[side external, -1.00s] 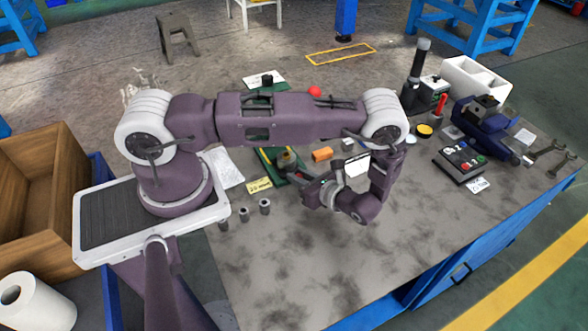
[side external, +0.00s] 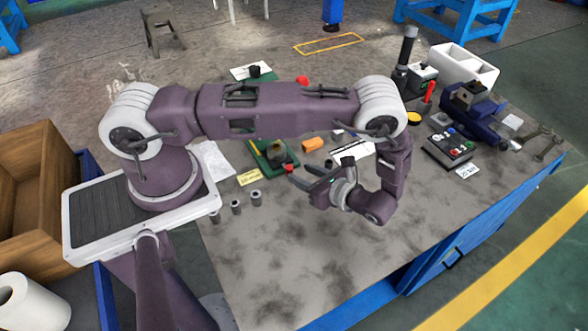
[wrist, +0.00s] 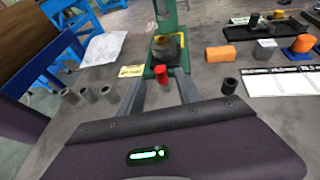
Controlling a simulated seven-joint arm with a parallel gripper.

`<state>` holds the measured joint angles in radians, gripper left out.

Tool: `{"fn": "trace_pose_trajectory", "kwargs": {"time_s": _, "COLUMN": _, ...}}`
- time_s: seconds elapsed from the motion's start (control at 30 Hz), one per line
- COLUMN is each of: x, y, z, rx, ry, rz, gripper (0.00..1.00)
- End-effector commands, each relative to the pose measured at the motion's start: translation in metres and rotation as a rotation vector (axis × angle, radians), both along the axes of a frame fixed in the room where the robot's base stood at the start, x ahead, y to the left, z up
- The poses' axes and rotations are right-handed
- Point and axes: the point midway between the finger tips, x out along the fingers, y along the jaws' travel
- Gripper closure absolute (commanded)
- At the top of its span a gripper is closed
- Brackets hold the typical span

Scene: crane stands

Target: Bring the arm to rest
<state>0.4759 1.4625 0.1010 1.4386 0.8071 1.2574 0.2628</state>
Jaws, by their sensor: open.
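My gripper (side external: 300,178) is over the middle of the workbench in the side view, with its fingers pointing left toward a green stand (side external: 262,150). In the wrist view my gripper (wrist: 160,92) has its two fingers apart, with nothing held between them. A small red piece (wrist: 160,72) shows between the fingertips in that view, at the near end of the green stand (wrist: 179,86). A dark grey and yellow block (wrist: 166,50) sits on the stand. How high the fingers are above the bench is hard to tell.
Three grey cylinders (side external: 236,207) stand left of my gripper. An orange block (side external: 313,145) and a white label strip (side external: 352,150) lie behind it. A black cylinder (wrist: 229,86) stands right of the fingers. A vise (side external: 473,112) and button box (side external: 448,149) are right. The front bench is clear.

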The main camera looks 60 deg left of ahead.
Motion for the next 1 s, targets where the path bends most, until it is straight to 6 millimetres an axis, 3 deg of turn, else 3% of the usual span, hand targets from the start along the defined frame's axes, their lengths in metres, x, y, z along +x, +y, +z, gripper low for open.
{"fn": "trace_pose_trajectory", "kwargs": {"time_s": 0.37, "x": 0.002, "y": -0.009, "z": 0.005, "rx": -0.002, "ry": -0.002, "rz": 0.004, "gripper": 0.59}}
{"fn": "trace_pose_trajectory", "kwargs": {"time_s": 0.47, "x": 0.008, "y": -0.015, "z": 0.027, "rx": -0.046, "ry": -0.055, "rz": 0.053, "gripper": 0.59}}
{"fn": "trace_pose_trajectory", "kwargs": {"time_s": 0.57, "x": 0.015, "y": -0.026, "z": 0.081, "rx": -0.161, "ry": -0.187, "rz": 0.185, "gripper": 0.59}}
{"fn": "trace_pose_trajectory", "kwargs": {"time_s": 0.6, "x": 0.016, "y": -0.031, "z": 0.108, "rx": -0.219, "ry": -0.252, "rz": 0.248, "gripper": 0.59}}
{"fn": "trace_pose_trajectory", "kwargs": {"time_s": 0.73, "x": 0.003, "y": -0.040, "z": 0.190, "rx": -0.401, "ry": -0.466, "rz": 0.444, "gripper": 0.59}}
{"fn": "trace_pose_trajectory", "kwargs": {"time_s": 0.9, "x": -0.038, "y": -0.049, "z": 0.279, "rx": -0.637, "ry": -0.753, "rz": 0.669, "gripper": 0.59}}
{"fn": "trace_pose_trajectory", "kwargs": {"time_s": 1.0, "x": -0.071, "y": -0.054, "z": 0.318, "rx": -0.774, "ry": -0.927, "rz": 0.786, "gripper": 0.59}}
